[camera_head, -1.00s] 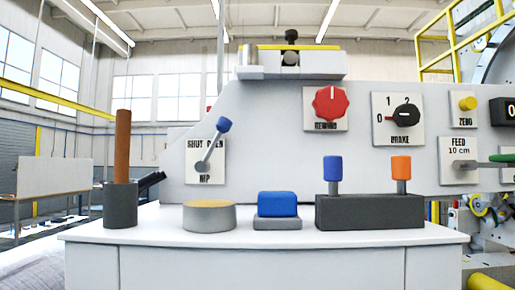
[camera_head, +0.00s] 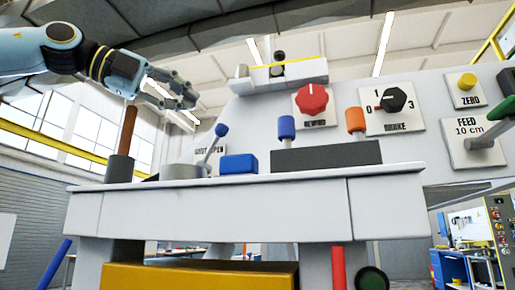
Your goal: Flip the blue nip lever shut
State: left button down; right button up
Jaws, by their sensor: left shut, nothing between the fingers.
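The blue nip lever (camera_head: 217,140) stands on its SHUT/OPEN plate on the machine's white panel, its blue knob tilted up and to the right, on the OPEN side. Its lower end is partly hidden behind the things on the shelf. My left gripper (camera_head: 190,98) comes in from the upper left, above and to the left of the lever and apart from it. Its fingers are shut and empty. My right gripper does not show.
Red REWIND knob (camera_head: 311,99) and BRAKE knob (camera_head: 395,99) sit right of the lever.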

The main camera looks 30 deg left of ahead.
aim_at(221, 126)
pick_arm(q)
jog(key=shift+y, duration=0.6)
jog(key=p+x, duration=0.5)
jog(key=p, duration=0.1)
jog(key=a+f+p+x, duration=0.1)
jog(key=p+x, duration=0.2)
jog(key=shift+w+d+f+p, duration=0.1)
jog(key=shift+w+d+p, duration=0.05)
jog(key=shift+w+p, duration=0.25)
jog(key=shift+w, duration=0.15)
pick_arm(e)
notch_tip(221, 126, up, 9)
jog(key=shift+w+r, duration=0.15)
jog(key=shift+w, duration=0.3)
